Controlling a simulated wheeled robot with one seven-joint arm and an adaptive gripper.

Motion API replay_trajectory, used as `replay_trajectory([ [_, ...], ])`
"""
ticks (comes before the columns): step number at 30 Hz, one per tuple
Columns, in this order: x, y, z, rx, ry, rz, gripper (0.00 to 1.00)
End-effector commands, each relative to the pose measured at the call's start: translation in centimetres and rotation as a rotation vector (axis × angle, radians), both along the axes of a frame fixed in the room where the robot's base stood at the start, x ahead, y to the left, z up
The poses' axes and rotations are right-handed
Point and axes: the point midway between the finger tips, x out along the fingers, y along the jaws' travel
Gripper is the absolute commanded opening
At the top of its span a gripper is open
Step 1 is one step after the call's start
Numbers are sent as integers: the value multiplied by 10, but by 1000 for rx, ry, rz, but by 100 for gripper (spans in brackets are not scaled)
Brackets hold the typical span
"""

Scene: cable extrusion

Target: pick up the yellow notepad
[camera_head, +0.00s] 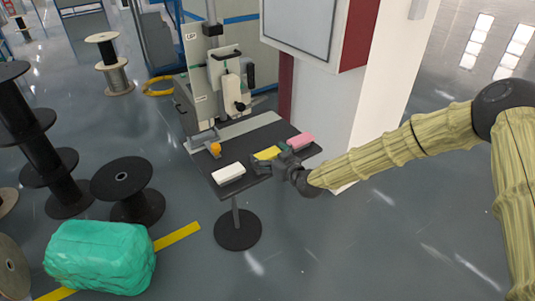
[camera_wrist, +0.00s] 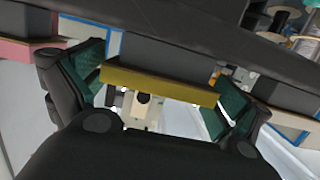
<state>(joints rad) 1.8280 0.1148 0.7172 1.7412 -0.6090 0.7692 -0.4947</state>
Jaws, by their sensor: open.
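The yellow notepad (camera_head: 268,153) lies on the small dark table (camera_head: 222,159), between a white block and a pink block. My gripper (camera_head: 275,162) reaches in from the right at the notepad, low over the table's front edge. In the wrist view my gripper (camera_wrist: 155,88) is open, with one green-padded finger on each side. The notepad (camera_wrist: 160,85) shows there as a yellow bar spanning the gap between the fingers. Its ends come close to both pads; I cannot tell whether they touch.
A white block (camera_head: 228,174) lies left on the table and a pink block (camera_head: 300,141) right. An orange round object (camera_head: 215,149) sits at the table's left edge. A machine (camera_head: 225,80) and a white pillar (camera_head: 375,95) stand behind. Black spools and a green bundle (camera_head: 100,257) are left.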

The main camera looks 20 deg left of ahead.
Motion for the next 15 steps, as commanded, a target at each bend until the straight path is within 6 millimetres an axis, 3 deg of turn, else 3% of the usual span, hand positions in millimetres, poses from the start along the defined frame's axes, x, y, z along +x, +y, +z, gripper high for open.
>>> replay_trajectory([
  [8, 2, 2, -1, -1, -1, 0, 100],
  [13, 1, 1, -1, -1, -1, 0, 69],
  [15, 1, 1, -1, -1, -1, 0, 65],
])
